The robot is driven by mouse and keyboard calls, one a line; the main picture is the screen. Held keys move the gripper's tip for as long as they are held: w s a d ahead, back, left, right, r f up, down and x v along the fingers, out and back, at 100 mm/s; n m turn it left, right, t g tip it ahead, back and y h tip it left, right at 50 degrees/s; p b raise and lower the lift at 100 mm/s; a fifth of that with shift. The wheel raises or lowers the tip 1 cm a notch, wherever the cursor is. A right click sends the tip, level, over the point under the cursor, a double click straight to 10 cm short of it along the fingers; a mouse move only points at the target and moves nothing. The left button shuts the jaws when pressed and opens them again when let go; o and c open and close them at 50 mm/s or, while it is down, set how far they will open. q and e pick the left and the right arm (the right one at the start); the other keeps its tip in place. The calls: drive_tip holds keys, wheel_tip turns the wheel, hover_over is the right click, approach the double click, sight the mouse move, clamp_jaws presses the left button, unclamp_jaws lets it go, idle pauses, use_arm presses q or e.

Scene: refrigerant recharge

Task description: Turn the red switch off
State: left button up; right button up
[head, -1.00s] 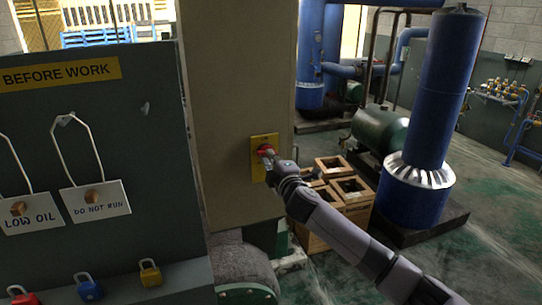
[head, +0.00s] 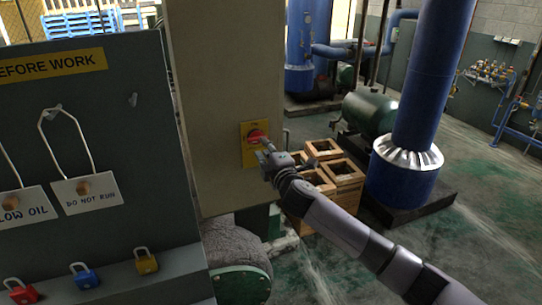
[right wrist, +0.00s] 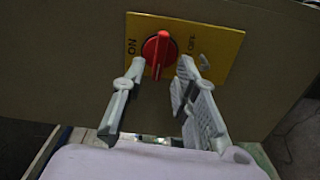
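The red switch (head: 255,135) is a round knob on a yellow plate (head: 248,158), fixed to the beige cabinet face. In the right wrist view the red switch (right wrist: 157,50) shows a raised grip bar running roughly up and down the picture. Lettering flanks it on the plate (right wrist: 222,40); "ON" seems to be at the left, and the right-hand lettering is hard to read. My right gripper (head: 264,152) is just in front of the knob, toward the lower right. Its fingers (right wrist: 162,72) are open and empty, apart from the knob. My left gripper is not in view.
A dark lockout board (head: 120,120) with hanging tags and coloured padlocks stands at the left. Wooden crates (head: 340,172), a green tank (head: 370,110) and a blue column (head: 425,100) stand behind my right arm. A large pipe (head: 235,245) lies below the cabinet.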

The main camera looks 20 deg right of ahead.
drive_tip(key=s+p, duration=0.1)
drive_tip(key=s, duration=0.5)
drive_tip(key=shift+d, duration=0.1)
drive_tip(key=shift+w+f, duration=0.1)
drive_tip(key=shift+f, duration=0.05)
drive_tip(key=s+d+f+m+g+b, duration=0.2)
drive_tip(key=s+f, duration=0.1)
drive_tip(key=f, duration=1.1)
drive_tip(key=s+d+f+m+g+h+b, duration=0.1)
drive_tip(key=s+f+m+g+b, duration=0.15)
drive_tip(key=f, duration=1.15)
drive_tip(key=s+d+f+m+g+b, duration=0.2)
drive_tip(key=s+f+g, duration=0.1)
drive_tip(key=f, duration=1.1)
drive_tip(key=s+f+m+g+b, duration=0.3)
drive_tip(key=s+f, duration=1.2)
drive_tip(key=f, duration=0.5)
drive_tip(key=s+a+f+m+g+b, duration=0.1)
drive_tip(key=s+f, duration=0.5)
drive_tip(key=s, duration=0.6)
drive_tip(key=s+a+f+m+g+b, duration=0.2)
drive_tip(key=s+f, duration=0.5)
drive_tip(key=s, duration=0.5)
drive_tip(key=s+a+f+m+g+b, duration=0.1)
drive_tip(key=s+f, duration=0.5)
drive_tip(key=s, duration=0.7)
drive_tip(key=shift+a+f+m+g+b, duration=0.25)
drive_tip(key=shift+m+g+b, duration=0.4)
drive_tip(key=shift+g, duration=0.6)
